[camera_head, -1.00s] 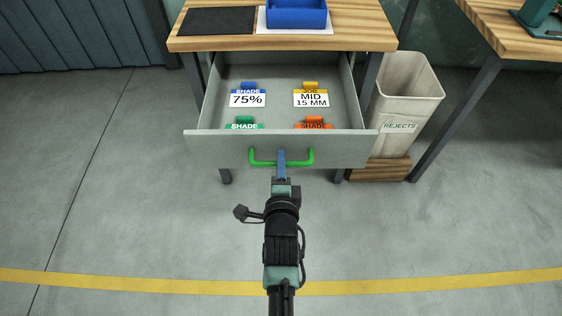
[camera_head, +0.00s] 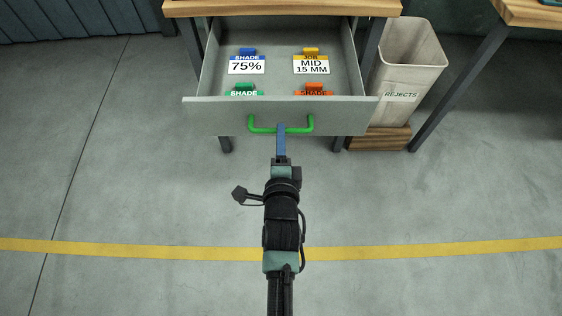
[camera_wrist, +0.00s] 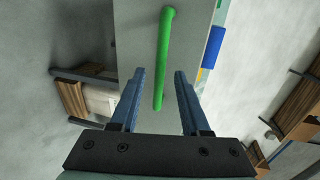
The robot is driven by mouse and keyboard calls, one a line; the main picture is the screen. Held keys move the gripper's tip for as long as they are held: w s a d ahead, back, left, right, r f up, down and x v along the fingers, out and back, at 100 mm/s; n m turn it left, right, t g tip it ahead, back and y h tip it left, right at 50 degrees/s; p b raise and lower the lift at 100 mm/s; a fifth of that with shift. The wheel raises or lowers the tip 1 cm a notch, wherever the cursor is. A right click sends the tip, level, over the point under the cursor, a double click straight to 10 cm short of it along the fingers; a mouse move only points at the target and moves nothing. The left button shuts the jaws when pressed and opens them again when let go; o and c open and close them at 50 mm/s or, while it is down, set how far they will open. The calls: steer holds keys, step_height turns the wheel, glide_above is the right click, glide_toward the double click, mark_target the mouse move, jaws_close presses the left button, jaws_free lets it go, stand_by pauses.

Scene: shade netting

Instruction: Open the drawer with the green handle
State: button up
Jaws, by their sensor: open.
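The grey drawer (camera_head: 230,117) is pulled out below the wooden bench top and its inside shows. Its green handle (camera_head: 296,129) is on the drawer front and also shows in the wrist view (camera_wrist: 165,50). My gripper (camera_head: 281,127) is in front of the handle, with its blue fingertips overlapping the middle of the bar in the head view. In the wrist view my gripper (camera_wrist: 160,75) has its two fingers apart, with the lower part of the bar seen between them. Whether a finger touches the bar cannot be told.
Inside the drawer are tabbed cards, among them a blue "SHADE 75%" card (camera_head: 246,65) and a yellow "MID 15 MM" card (camera_head: 311,65). A rejects bin (camera_head: 406,70) stands on a wooden block at right. The floor in front, crossed by a yellow line (camera_head: 130,249), is clear.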

steer(key=v, duration=0.9)
steer(key=shift+p, duration=0.4)
